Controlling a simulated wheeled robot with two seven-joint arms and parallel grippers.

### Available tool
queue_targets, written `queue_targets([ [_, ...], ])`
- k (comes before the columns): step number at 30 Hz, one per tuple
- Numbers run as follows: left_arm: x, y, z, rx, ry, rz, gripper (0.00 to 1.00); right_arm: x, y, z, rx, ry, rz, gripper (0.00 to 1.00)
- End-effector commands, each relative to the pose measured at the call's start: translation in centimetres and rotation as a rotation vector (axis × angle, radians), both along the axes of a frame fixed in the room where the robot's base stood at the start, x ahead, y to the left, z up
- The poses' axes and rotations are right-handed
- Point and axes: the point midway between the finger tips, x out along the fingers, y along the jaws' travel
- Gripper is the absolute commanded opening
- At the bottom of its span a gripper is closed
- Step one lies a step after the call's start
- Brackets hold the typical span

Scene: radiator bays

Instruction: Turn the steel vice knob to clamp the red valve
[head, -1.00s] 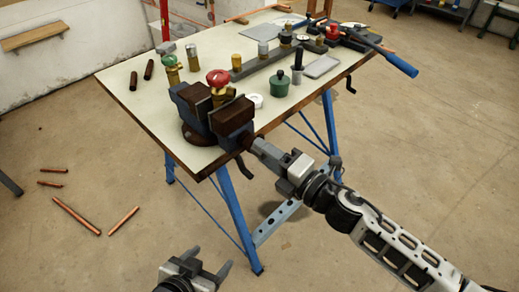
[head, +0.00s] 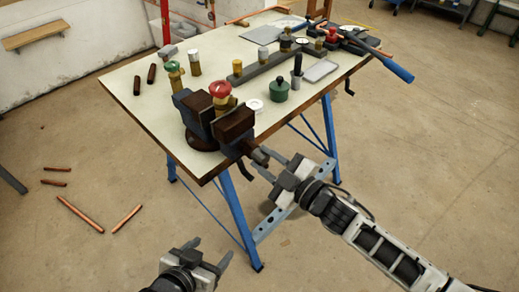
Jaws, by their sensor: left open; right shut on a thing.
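The vice (head: 196,116) is bolted at the near left corner of the workbench. The red valve (head: 219,89), with a red cap on a brass body, stands upright between its jaws. I cannot tell whether both jaws touch it. The steel vice knob (head: 261,156) sticks out from the vice's front, past the bench edge. My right gripper (head: 263,160) is shut on the knob, one finger on each side of it, and partly hides it. My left gripper (head: 210,247) is open and empty, low in front of the bench, over the floor.
The workbench (head: 140,103) carries a green-capped valve (head: 175,76), a green pot (head: 280,90), a dark rail of fittings (head: 262,70) and a blue-handled tool (head: 393,67). Blue legs (head: 236,212) stand below. Copper pipes (head: 80,214) lie on the floor at left.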

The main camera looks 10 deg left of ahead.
Motion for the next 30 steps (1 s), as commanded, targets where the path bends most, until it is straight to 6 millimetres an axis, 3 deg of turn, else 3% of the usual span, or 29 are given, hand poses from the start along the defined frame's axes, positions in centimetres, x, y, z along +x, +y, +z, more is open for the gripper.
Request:
queue_targets([
  [9, -0.1, 0.0, -0.3, 0.001, 0.006, 0.0, 0.68, 0.0, -0.1, -0.2, 0.559, 0.771, -0.001, 0.0],
  [15, -0.4, 0.0, -1.0, 0.002, 0.016, 0.001, 0.68, 0.0, -0.1, -0.3, 0.868, 1.195, -0.003, 0.0],
  [17, -0.5, 0.0, -1.3, 0.002, 0.018, 0.0, 0.68, 0.0, -0.1, -0.4, 0.921, 1.269, -0.004, 0.0],
  [18, -0.5, 0.1, -1.2, 0.003, 0.02, 0.001, 0.68, 0.0, -0.1, -0.3, 0.914, 1.259, -0.005, 0.4],
  [30, -0.5, 0.0, -1.0, 0.002, 0.019, 0.0, 0.68, -0.5, -0.7, -0.1, 0.91, 1.252, -0.003, 0.42],
])
